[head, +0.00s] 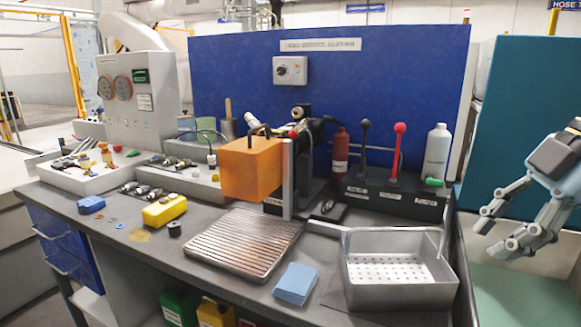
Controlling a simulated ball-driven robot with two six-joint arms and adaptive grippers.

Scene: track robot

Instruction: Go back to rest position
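My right gripper (491,237) hangs at the right edge of the head view, in front of the teal panel (505,100). Its two grey fingers are spread apart with nothing between them, and it touches nothing that I can see. It is to the right of the metal sink basin (400,295) and above a pale green surface (520,295). My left gripper is not in view.
The grey workbench holds a ribbed metal tray (245,243), an orange box (251,168), blue cloths (296,283) and a yellow block (164,210). Behind the basin stand a red-knobbed lever (399,145) and a white bottle (436,155). A blue panel (400,70) closes the back.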

